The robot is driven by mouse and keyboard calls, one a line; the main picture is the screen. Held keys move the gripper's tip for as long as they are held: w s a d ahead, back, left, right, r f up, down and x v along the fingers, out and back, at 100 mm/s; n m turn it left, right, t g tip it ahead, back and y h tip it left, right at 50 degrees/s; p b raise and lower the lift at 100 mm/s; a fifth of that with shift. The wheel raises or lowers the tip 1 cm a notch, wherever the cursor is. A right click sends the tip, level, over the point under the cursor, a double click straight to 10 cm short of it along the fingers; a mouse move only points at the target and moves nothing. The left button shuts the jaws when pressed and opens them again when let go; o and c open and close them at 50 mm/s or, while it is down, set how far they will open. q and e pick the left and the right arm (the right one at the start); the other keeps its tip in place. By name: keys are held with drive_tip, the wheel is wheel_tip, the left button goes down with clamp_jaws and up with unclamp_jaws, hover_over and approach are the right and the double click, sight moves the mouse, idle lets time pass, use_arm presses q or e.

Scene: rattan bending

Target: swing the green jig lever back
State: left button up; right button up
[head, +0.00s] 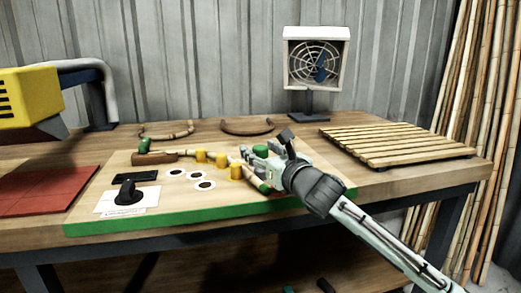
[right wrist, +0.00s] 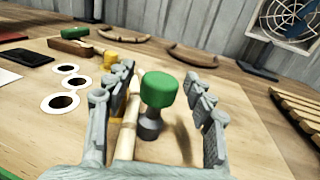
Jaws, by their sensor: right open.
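The green-topped knob (head: 260,151) stands upright on a dark grey post at the right part of the jig board (head: 90,226); I take it for the jig lever. My right gripper (head: 268,147) is open around it. In the right wrist view the green knob (right wrist: 158,90) stands between the two spread fingers, with a gap on each side. A pale rattan rod (right wrist: 128,122) lies between the knob and the left finger. In the head view this rod curves past yellow pegs (head: 201,156). My left gripper is not in view.
A red mat (head: 45,190) lies left, near a yellow machine (head: 30,97). A slatted rack (head: 395,144) lies right, and a fan (head: 316,64) stands behind. Bent rattan pieces lie at the back.

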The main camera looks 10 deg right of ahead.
clamp_jaws()
idle(0.4)
drive_tip(key=shift+d, duration=0.15)
